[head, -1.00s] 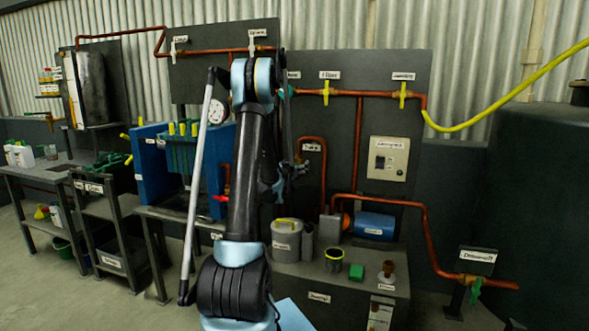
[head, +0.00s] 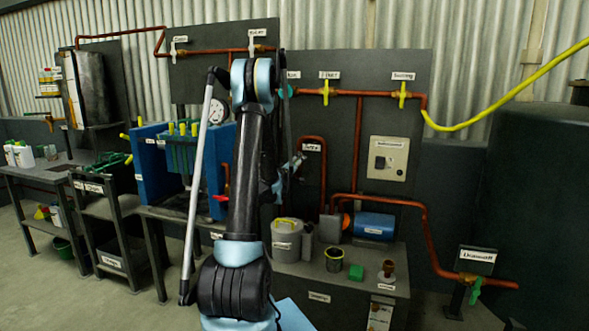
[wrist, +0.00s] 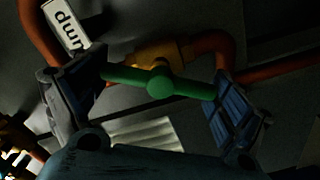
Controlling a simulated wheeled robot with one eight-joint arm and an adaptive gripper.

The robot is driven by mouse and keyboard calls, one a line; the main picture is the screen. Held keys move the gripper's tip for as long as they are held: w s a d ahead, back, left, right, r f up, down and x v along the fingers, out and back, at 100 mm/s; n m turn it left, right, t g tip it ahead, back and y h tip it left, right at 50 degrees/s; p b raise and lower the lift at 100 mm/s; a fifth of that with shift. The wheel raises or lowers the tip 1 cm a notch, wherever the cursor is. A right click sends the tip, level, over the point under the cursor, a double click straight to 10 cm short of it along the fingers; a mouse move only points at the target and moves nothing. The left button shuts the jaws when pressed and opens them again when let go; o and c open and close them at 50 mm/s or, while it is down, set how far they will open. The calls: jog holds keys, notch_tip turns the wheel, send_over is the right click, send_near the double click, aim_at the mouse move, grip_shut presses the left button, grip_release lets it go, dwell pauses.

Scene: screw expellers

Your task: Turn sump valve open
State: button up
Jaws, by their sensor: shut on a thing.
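The sump valve's green handle (wrist: 158,83) is a bar with a round hub, mounted on a brass valve body (wrist: 165,52) in the copper pipe. In the wrist view my gripper (wrist: 160,88) has one finger at each end of the bar and is shut on it. The valve's label (wrist: 66,24) shows rotated and partly cut off at the upper left. In the head view the sump label (head: 312,147) is on the dark panel, and my arm hides most of my gripper and the handle.
A grey canister (head: 286,243), a blue motor (head: 374,226) and small containers stand on the bench below the panel. Copper pipes run close to the valve. Two yellow-handled valves (head: 325,91) are higher up. A green-handled valve (head: 475,291) is at the lower right.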

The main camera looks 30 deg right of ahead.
jog(key=n, duration=0.4)
jog(key=shift+w+a+f, duration=0.1)
jog(key=shift+w+a, duration=0.05)
jog(key=shift+a, duration=0.2)
jog(key=shift+o, duration=0.2)
jog(key=shift+n, duration=1.4)
jog(key=shift+d, duration=0.1)
jog(key=shift+c, duration=0.2)
jog(key=o, duration=0.8)
jog(key=shift+f, duration=0.15)
jog(key=shift+d, duration=0.1)
jog(key=v, duration=1.2)
